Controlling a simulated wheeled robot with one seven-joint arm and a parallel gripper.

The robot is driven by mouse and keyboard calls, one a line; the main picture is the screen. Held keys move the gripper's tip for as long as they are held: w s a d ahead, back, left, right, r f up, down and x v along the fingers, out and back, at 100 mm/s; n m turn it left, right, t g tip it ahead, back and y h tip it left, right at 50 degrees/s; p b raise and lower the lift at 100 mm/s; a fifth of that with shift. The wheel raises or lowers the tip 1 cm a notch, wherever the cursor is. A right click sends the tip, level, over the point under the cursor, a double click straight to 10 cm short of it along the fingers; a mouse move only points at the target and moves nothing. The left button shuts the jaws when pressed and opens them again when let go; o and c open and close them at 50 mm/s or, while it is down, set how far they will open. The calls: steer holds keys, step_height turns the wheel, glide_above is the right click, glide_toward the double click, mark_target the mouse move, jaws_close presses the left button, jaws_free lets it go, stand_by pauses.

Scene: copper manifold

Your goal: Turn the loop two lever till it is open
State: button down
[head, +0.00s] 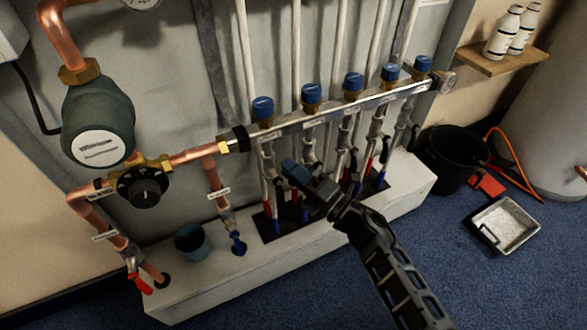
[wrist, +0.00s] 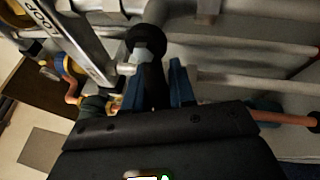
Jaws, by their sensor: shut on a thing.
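My gripper (head: 290,170) reaches in from the lower right in the head view, low in front of the second pipe from the left under the manifold bar (head: 340,108). In the wrist view its two blue fingers (wrist: 157,90) are shut on a black lever (wrist: 152,85), with one finger on each side. The lever hangs from a round black valve part (wrist: 147,42) on a grey pipe. In the head view my gripper hides this lever. The loop number on the silver labelled strip (wrist: 70,40) is too unclear to tell.
Other black levers (head: 353,160) hang on the pipes to the right, close by. Blue caps (head: 311,93) top the bar. A black regulator knob (head: 143,190) and a teal cup (head: 191,241) are at left. A black bucket (head: 450,150) and grey tray (head: 504,225) stand at right on open blue carpet.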

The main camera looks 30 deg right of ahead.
steer(key=d+f+n+g+h+p, duration=0.2)
steer(key=d+f+n+g+p, duration=0.1)
steer(key=n, duration=0.7)
steer(key=shift+f+n+g+h+p, duration=0.35)
steer(key=shift+f+g+p, duration=0.35)
steer(key=shift+f+p, duration=0.55)
steer(key=shift+d+r, duration=0.15)
steer(key=c, duration=1)
jaws_free()
steer(key=shift+c, duration=0.2)
